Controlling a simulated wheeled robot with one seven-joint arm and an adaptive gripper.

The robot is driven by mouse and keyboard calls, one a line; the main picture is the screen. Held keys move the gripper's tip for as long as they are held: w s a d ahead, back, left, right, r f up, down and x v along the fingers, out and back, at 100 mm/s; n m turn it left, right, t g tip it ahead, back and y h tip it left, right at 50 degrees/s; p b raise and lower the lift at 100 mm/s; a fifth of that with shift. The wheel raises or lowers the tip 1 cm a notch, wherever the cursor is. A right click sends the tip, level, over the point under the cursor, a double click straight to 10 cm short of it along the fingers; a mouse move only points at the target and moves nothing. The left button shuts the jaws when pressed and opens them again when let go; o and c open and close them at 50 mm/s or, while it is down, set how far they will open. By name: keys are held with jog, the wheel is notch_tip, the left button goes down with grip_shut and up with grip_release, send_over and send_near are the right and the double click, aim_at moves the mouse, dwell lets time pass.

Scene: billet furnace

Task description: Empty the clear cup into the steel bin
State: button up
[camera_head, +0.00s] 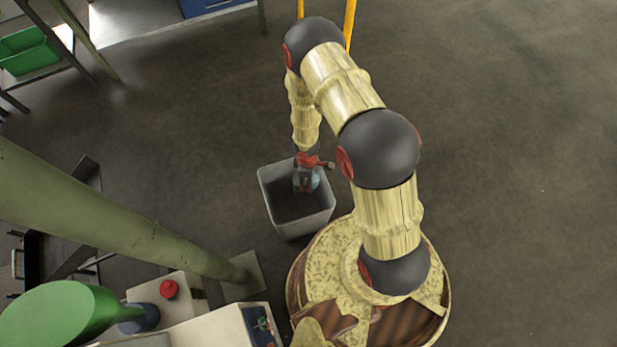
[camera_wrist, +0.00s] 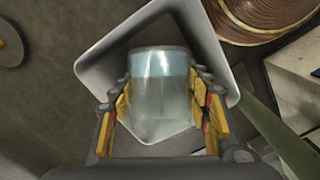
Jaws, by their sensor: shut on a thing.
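The steel bin (camera_head: 298,222) is a grey, square, open-topped bin standing on the floor beside my base in the head view. In the wrist view its pale rim (camera_wrist: 93,70) surrounds the cup from behind. My gripper (camera_head: 307,184) hangs over the bin's opening. In the wrist view my gripper (camera_wrist: 162,105) is shut on the clear cup (camera_wrist: 160,95), with a yellow-padded finger on each side. The cup is see-through with a bluish band at its far end. It also shows small in the head view (camera_head: 314,179). I cannot tell whether anything is inside the cup.
A green post (camera_head: 120,225) stands left of the bin. A green crate (camera_head: 27,52) sits at the upper left. The floor to the right is clear.

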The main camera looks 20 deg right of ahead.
jog(key=shift+a+r+g+h+p, duration=0.2)
jog(key=shift+r+g+h+p, duration=0.45)
jog(key=shift+p, duration=0.55)
jog(key=shift+w+a+r+g+h, duration=0.1)
jog(key=shift+w+a+g+h, duration=0.1)
jog(key=shift+h, duration=0.3)
jog(key=shift+w+a+r+g+h, duration=0.1)
jog(key=shift+g+h, duration=0.05)
jog(key=shift+h, duration=0.3)
jog(key=shift+w+a+r+g+h+b, duration=0.2)
jog(key=shift+r+g+h+b, duration=0.15)
jog(key=shift+g+h+b, duration=0.4)
jog(key=shift+r+h, duration=0.1)
jog(key=shift+h, duration=0.15)
jog(key=shift+r, duration=0.1)
jog(key=shift+w+a+g+h+b, duration=0.1)
jog(key=shift+a+g+h+b, duration=0.15)
jog(key=shift+h+b, duration=0.35)
jog(key=shift+r+b, duration=0.25)
jog(key=shift+b, duration=0.1)
jog(key=shift+w+a+g+h+b, duration=0.15)
jog(key=shift+a+g+h+b, duration=0.2)
jog(key=shift+h+b, duration=0.4)
jog(key=shift+w+r+g+b, duration=0.1)
jog(key=shift+r+g+b, duration=0.15)
jog(key=shift+b, duration=0.3)
dwell(1.2)
